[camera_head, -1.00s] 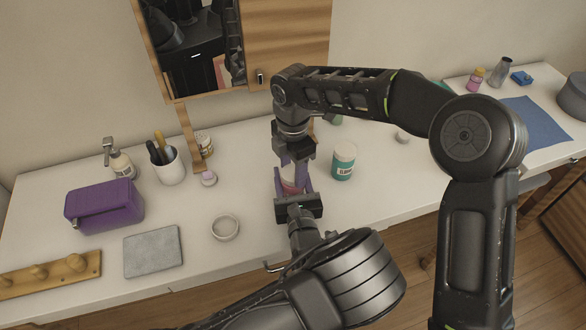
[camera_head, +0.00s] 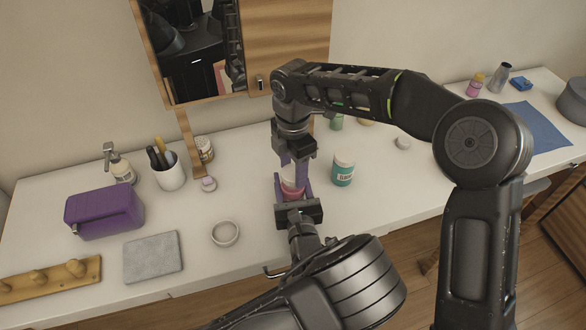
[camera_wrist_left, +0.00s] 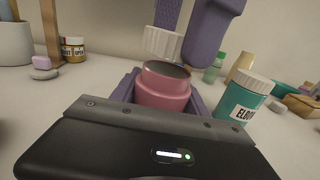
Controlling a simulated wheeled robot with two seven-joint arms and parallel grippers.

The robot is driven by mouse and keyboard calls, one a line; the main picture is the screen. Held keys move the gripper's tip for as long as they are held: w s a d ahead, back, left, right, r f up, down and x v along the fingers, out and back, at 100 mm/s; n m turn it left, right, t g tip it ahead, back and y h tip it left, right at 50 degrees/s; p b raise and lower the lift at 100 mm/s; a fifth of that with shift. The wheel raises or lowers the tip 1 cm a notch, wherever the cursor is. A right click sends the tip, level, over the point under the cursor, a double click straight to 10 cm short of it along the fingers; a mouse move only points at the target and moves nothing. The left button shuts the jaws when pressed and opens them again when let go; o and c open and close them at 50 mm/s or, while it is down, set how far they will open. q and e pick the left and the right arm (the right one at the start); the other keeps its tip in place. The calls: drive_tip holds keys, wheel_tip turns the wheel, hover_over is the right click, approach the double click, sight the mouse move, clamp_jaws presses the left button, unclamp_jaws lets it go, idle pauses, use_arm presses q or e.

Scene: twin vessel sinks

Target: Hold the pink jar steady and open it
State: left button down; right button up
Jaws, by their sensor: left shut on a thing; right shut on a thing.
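The pink jar (camera_wrist_left: 162,92) stands upright between the purple fingers of my left gripper (camera_head: 293,190), which is shut on it. In the left wrist view its dark open mouth shows. The white ribbed lid (camera_wrist_left: 165,42) is above the jar, apart from it and a little tilted, with a small gap between. My right gripper (camera_head: 294,165) reaches down from above and is shut on the lid; its purple fingers (camera_wrist_left: 205,35) show in the left wrist view. In the head view the fingers hide much of the jar and lid.
A teal jar with a white lid (camera_head: 343,168) stands close to the right of the grippers. A white ring-shaped dish (camera_head: 225,233), grey slab (camera_head: 152,257) and purple box (camera_head: 104,209) are to the left. The counter's front edge is near my left gripper.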

sight(293, 172)
drive_tip(key=shift+r, duration=1.85)
use_arm(q)
drive_tip(key=shift+c, duration=2.4)
unclamp_jaws()
drive_tip(key=shift+s+d, duration=0.1)
use_arm(e)
drive_tip(key=shift+s+f, duration=0.1)
